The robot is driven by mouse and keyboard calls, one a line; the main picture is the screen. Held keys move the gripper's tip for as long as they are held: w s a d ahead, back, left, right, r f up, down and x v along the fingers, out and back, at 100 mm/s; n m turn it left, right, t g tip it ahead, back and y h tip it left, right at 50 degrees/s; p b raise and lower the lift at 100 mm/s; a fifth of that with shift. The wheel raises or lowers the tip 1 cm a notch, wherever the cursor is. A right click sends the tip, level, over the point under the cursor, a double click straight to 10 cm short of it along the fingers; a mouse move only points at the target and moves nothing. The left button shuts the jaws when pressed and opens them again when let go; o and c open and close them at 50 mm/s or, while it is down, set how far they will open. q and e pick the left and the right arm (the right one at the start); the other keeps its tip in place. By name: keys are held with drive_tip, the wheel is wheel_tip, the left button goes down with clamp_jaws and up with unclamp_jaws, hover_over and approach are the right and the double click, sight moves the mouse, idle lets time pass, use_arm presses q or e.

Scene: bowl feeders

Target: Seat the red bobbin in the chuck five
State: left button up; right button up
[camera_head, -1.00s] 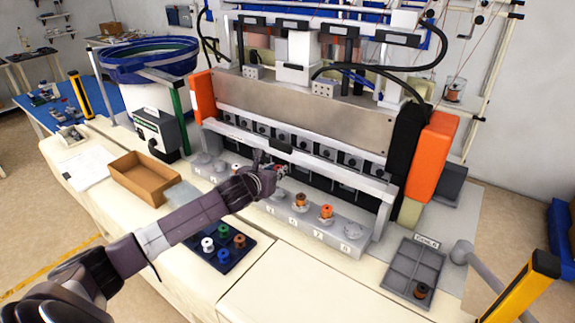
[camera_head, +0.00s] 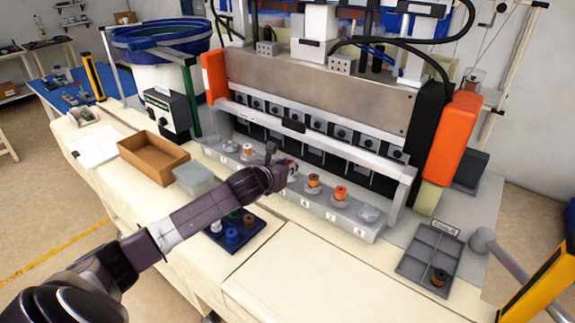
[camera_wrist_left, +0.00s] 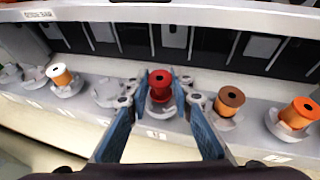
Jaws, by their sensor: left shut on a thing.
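The red bobbin (camera_wrist_left: 160,84) stands upright between the fingers of my left gripper (camera_wrist_left: 159,92) in the left wrist view. The gripper is shut on it. Chuck five (camera_wrist_left: 158,110) shows directly below the bobbin, but I cannot tell whether the bobbin rests fully in it. In the head view my left gripper (camera_head: 287,170) is at the chuck row and mostly hides the red bobbin (camera_head: 292,168). The brown bobbin (camera_wrist_left: 230,100) sits in the chuck to the right, and chuck four (camera_wrist_left: 108,92) on the left is empty. My right gripper is not in view.
An orange bobbin (camera_head: 341,192) sits in chuck seven; chuck eight (camera_head: 369,213) is empty. A white-and-orange bobbin (camera_head: 248,149) sits left of my gripper. The machine's front bar (camera_head: 330,150) runs behind the row. A dark bobbin tray (camera_head: 254,232) lies under my arm; a grey divided tray (camera_head: 430,252) is at right.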

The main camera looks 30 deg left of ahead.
use_arm(q)
drive_tip(key=shift+r+p, duration=0.1)
drive_tip(key=shift+p, duration=0.3)
idle(1.0)
drive_tip(key=shift+p, duration=0.4)
drive_tip(key=shift+r, duration=0.1)
idle(0.4)
drive_tip(key=shift+r+p, duration=0.6)
drive_tip(key=shift+p, duration=0.35)
drive_tip(key=shift+p, duration=0.4)
